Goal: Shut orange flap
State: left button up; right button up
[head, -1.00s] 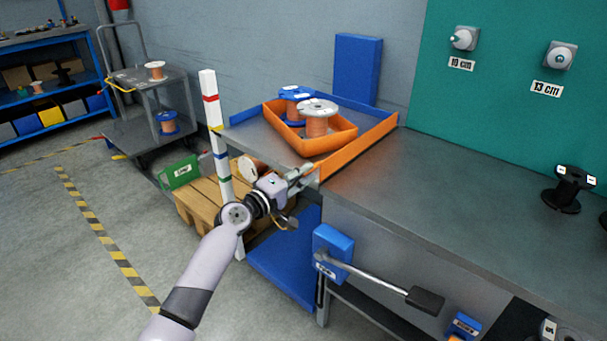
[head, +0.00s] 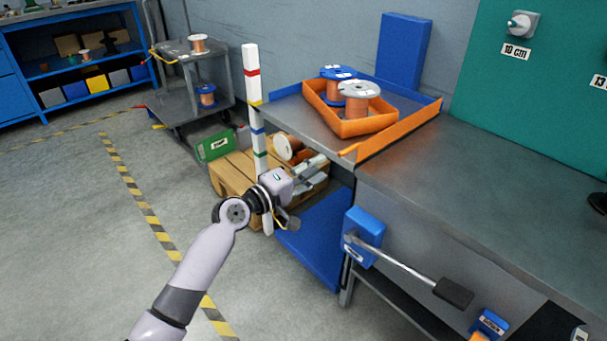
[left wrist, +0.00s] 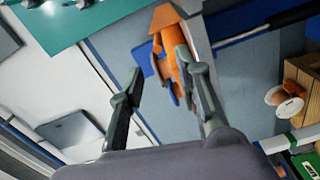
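The long orange flap (head: 400,130) stands up along the right side of the tray area on the bench, with an orange tip at its near end. My left gripper (head: 318,168) is beside the bench's near left corner, to the left of the flap's near end and apart from it. In the left wrist view its two fingers (left wrist: 163,97) are spread and nothing is held. An orange piece (left wrist: 168,62) shows beyond them, partly covered by one finger; I cannot tell if it is the flap or the bin. My right gripper is not in view.
An orange bin (head: 322,113) with copper spools sits on the bench behind the flap. A red-banded white post (head: 250,75) and a wooden crate (head: 235,172) stand left of the bench. A blue lever box (head: 363,238) juts from the bench front.

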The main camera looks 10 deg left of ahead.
pick_arm(q)
jog(key=shift+v, duration=1.75)
jog(key=shift+f, duration=0.1)
